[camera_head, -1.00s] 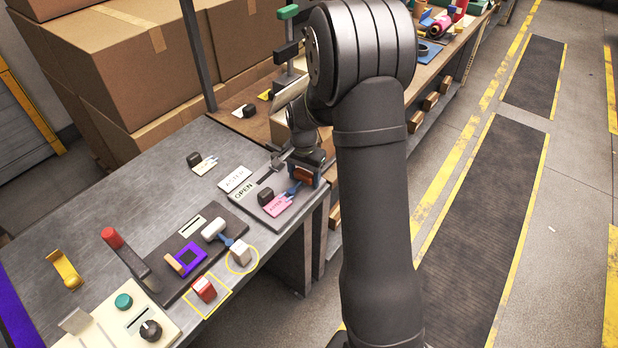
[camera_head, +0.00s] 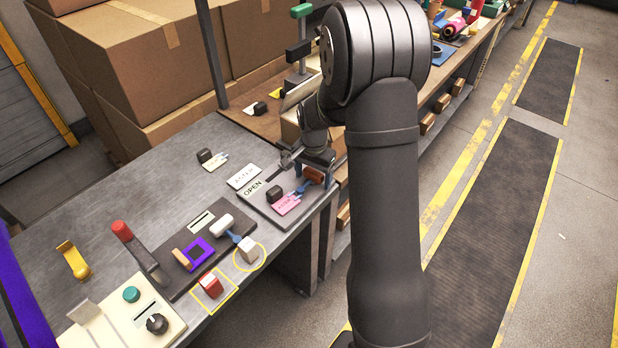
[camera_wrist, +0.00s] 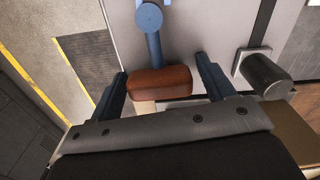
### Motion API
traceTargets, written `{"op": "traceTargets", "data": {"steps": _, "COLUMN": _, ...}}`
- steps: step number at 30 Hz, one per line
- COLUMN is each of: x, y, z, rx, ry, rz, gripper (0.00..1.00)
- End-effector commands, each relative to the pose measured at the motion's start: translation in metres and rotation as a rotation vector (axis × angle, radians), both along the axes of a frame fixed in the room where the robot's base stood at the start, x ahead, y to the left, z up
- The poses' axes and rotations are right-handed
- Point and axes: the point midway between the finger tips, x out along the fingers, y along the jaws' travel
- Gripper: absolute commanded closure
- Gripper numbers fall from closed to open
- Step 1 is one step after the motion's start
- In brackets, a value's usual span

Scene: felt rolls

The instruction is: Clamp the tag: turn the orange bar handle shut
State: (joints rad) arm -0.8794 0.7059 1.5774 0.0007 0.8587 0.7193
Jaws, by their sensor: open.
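The orange bar handle (camera_head: 314,175) sits on a blue lever at the right edge of the clamp's dark board (camera_head: 304,215). In the wrist view the handle (camera_wrist: 160,83) looks brown-orange, on the end of the blue lever arm (camera_wrist: 152,40). The pink tag (camera_head: 288,206) lies on the board by a dark block (camera_head: 274,194). In the head view my arm partly hides the gripper.
Signs reading OPEN (camera_head: 253,188) and ASTER (camera_head: 243,177) lie beside the clamp. A second fixture with a white handle (camera_head: 222,223) and purple frame (camera_head: 198,254), a red-knobbed lever (camera_head: 122,231) and a control panel (camera_head: 125,318) stand nearer. Cardboard boxes (camera_head: 150,70) are behind.

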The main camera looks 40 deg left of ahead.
Motion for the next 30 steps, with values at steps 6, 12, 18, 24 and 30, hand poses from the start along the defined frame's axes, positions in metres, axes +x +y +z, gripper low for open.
{"op": "traceTargets", "data": {"steps": 6, "x": 0.0, "y": 0.0, "z": 0.001, "rx": -0.001, "ry": 0.0, "rz": 0.0, "gripper": 0.25}}
{"op": "traceTargets", "data": {"steps": 12, "x": 0.001, "y": 0.0, "z": 0.015, "rx": 0.001, "ry": -0.001, "rz": -0.001, "gripper": 0.25}}
{"op": "traceTargets", "data": {"steps": 18, "x": 0.001, "y": 0.0, "z": 0.031, "rx": 0.0, "ry": -0.001, "rz": -0.001, "gripper": 0.25}}
{"op": "traceTargets", "data": {"steps": 24, "x": 0.001, "y": 0.0, "z": 0.046, "rx": 0.0, "ry": -0.001, "rz": -0.001, "gripper": 0.25}}
{"op": "traceTargets", "data": {"steps": 30, "x": 0.0, "y": 0.0, "z": 0.051, "rx": 0.0, "ry": -0.001, "rz": 0.0, "gripper": 0.25}}
